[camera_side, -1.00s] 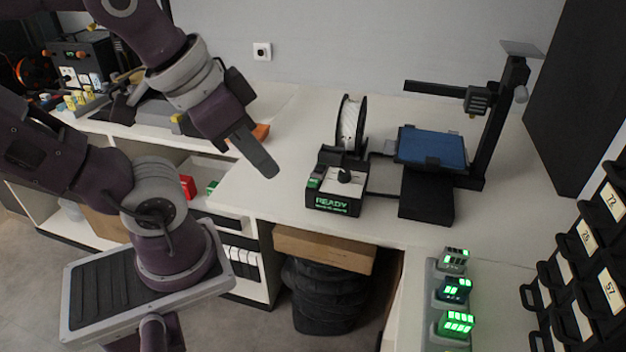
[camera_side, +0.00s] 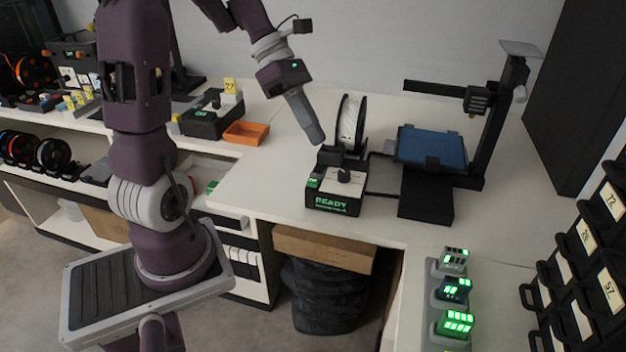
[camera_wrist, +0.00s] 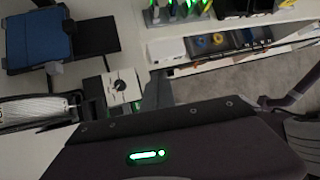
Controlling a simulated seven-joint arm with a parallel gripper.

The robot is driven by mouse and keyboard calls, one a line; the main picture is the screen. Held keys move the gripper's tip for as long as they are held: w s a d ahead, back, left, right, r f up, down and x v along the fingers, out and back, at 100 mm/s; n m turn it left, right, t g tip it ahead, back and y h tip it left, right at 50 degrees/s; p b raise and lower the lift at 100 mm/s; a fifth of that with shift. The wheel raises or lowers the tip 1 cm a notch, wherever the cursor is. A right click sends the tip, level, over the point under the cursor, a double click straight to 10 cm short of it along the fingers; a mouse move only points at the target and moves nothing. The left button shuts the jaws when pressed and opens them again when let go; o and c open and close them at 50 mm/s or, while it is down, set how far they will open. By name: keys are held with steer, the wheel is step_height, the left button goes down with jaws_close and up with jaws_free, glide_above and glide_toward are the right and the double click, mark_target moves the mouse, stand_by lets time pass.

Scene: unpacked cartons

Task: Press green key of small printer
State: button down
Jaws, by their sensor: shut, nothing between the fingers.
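The small printer (camera_side: 428,187), with a blue bed (camera_side: 432,146), stands on the white bench in the side view. Its black control box (camera_side: 333,207) shows a green READY display on the front and a black knob on a white top. The green key (camera_side: 313,183) is on the box's upper left. My gripper (camera_side: 316,138) is shut and empty, pointing down above and behind the key, apart from it. In the wrist view the blue bed (camera_wrist: 36,40) and knob (camera_wrist: 119,85) show beside my gripper (camera_wrist: 156,92); I cannot make out the key clearly there.
A white filament spool (camera_side: 350,124) stands just behind the control box, close to my gripper. An orange tray (camera_side: 246,133) and another black box (camera_side: 208,120) are to the left. Battery chargers (camera_side: 453,290) glow green at front right. The bench front is clear.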

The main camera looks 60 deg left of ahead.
mark_target(309, 179)
steer(key=a+n, duration=0.1)
steer(key=w+a+f+n+t, duration=0.1)
steer(key=a+n, duration=0.1)
steer(key=a+f+n+h, duration=0.1)
steer(key=a+n, duration=0.1)
steer(key=shift+w+t, duration=0.3)
steer(key=shift+w, duration=0.05)
steer(key=shift+d, duration=0.1)
steer(key=shift+f, duration=4.4)
steer(key=shift+f, duration=0.4)
steer(key=shift+f, duration=0.5)
steer(key=shift+r, duration=0.95)
